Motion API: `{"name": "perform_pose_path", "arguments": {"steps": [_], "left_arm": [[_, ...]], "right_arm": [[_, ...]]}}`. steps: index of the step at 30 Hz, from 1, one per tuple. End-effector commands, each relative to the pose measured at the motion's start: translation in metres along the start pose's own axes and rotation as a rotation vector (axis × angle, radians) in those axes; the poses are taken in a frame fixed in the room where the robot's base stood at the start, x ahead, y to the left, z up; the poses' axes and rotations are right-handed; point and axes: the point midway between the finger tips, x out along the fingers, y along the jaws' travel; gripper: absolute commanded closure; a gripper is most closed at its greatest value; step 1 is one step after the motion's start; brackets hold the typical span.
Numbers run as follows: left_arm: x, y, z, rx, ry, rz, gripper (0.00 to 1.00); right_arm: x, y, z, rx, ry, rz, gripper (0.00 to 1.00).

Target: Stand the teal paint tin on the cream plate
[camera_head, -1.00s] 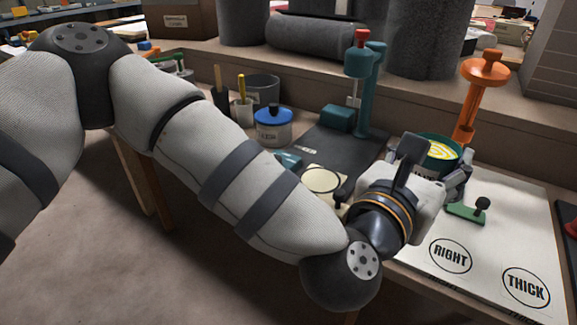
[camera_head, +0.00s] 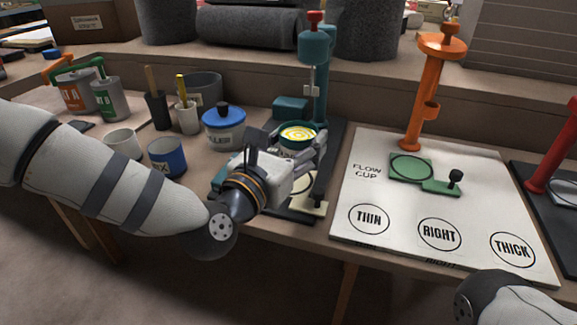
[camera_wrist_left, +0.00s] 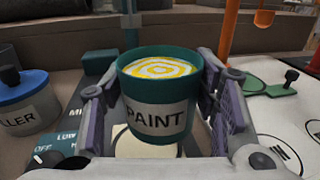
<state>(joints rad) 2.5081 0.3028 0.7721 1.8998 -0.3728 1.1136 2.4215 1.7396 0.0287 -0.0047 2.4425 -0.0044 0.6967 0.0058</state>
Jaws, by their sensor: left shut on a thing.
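The teal paint tin (camera_head: 298,137), open-topped with yellow and white swirled paint, is upright between the fingers of my left gripper (camera_head: 300,155). In the left wrist view the tin (camera_wrist_left: 158,112) shows its PAINT label, with a finger on each side. The cream plate (camera_head: 312,208) lies at the foot of the teal mixer stand (camera_head: 322,85), mostly hidden by my gripper. In the left wrist view the cream plate (camera_wrist_left: 140,147) shows below and behind the tin. I cannot tell how large the gap between them is. My right gripper is out of view.
The mixer's teal column stands close behind the tin. A white board (camera_head: 400,200) with a green plate (camera_head: 412,168) and orange stand (camera_head: 420,100) lies right.

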Motion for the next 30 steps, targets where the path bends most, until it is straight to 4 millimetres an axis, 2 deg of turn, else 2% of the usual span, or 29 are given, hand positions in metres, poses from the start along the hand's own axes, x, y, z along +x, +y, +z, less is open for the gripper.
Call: {"name": "perform_pose_path", "arguments": {"steps": [6, 10, 22, 23, 24, 25, 30], "left_arm": [[0.008, 0.02, -0.029, 0.002, -0.001, 0.0, 0.83], [0.007, 0.018, -0.051, 0.0, -0.001, -0.002, 0.83], [0.007, 0.018, -0.057, -0.002, -0.004, 0.0, 0.83], [0.007, 0.018, -0.057, -0.001, -0.002, -0.001, 0.39], [0.007, 0.018, -0.056, -0.001, -0.002, -0.001, 0.3], [0.007, 0.018, -0.056, -0.001, -0.002, -0.001, 0.26], [0.007, 0.018, -0.056, 0.0, -0.002, -0.001, 0.26]], "right_arm": [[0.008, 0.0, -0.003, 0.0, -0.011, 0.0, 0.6], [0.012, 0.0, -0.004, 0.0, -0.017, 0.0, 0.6], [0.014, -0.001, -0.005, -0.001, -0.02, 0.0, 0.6], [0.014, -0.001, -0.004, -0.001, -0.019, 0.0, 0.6], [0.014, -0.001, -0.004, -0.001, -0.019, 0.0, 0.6], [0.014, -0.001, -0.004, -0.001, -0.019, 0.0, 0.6], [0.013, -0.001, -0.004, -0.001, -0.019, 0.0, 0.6]]}}
